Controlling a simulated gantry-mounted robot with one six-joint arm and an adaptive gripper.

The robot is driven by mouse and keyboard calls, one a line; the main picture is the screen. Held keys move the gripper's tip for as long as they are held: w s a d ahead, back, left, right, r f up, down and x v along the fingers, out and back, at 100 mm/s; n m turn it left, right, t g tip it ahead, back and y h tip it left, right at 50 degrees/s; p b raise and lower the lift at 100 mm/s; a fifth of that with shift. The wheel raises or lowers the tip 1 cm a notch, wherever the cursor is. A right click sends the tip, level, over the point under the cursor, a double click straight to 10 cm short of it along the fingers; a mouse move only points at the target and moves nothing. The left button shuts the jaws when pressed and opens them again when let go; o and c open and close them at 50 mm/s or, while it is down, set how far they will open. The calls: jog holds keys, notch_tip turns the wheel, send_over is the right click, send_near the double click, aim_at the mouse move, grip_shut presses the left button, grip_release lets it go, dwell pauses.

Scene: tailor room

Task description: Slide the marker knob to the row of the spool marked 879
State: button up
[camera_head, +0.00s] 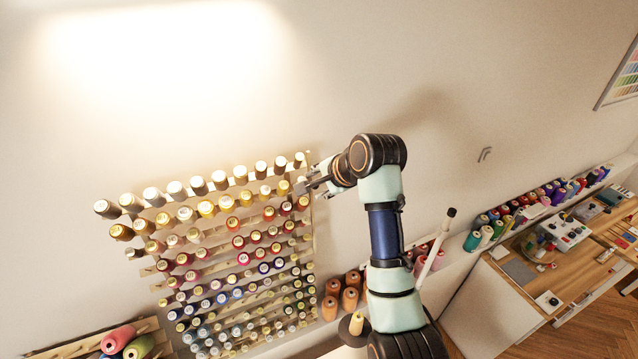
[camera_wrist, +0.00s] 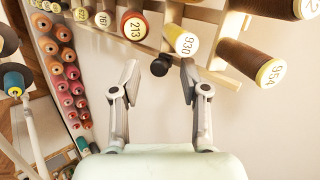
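In the wrist view a small black knob (camera_wrist: 159,67) sits near the edge of the wooden rack, just below the spools labelled 213 (camera_wrist: 133,25) and 930 (camera_wrist: 181,41). My gripper (camera_wrist: 160,72) is open, with one finger on each side of the knob and visible gaps between. In the head view my gripper (camera_head: 308,186) is at the right edge of the spool rack (camera_head: 307,240), near its upper rows. I cannot make out the knob there. A spool labelled 954 (camera_wrist: 256,62) is also near. I can read no 879 label; the head view's labels are too small.
The rack's rows of spools fill the wall left of my arm. Orange cones (camera_head: 331,308) stand below right of the rack. A worktable (camera_head: 515,270) with sewing items is at far right.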

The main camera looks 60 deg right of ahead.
jog(key=v, duration=1.2)
dwell(0.3)
jog(key=w+a+f+n+t, duration=0.1)
jog(key=w+a+f+n, duration=0.25)
jog(key=a, duration=0.45)
jog(key=w+a+f+n+y, duration=0.1)
jog(key=w+a+f+n, duration=0.25)
jog(key=a, duration=0.45)
jog(key=w+a+f+n+t, duration=0.1)
jog(key=w+a+f+n, duration=0.1)
jog(key=a+f+n, duration=0.45)
jog(key=s+a+f+n+t+y, duration=0.1)
jog(key=s+a+n, duration=0.2)
jog(key=a, duration=0.7)
jog(key=s+a+f+n+t+y, duration=0.1)
jog(key=s+a+n, duration=0.3)
jog(key=a, duration=0.7)
jog(key=shift+s+a+n, duration=0.2)
jog(key=shift+s+n, duration=0.15)
jog(key=shift+n, duration=0.5)
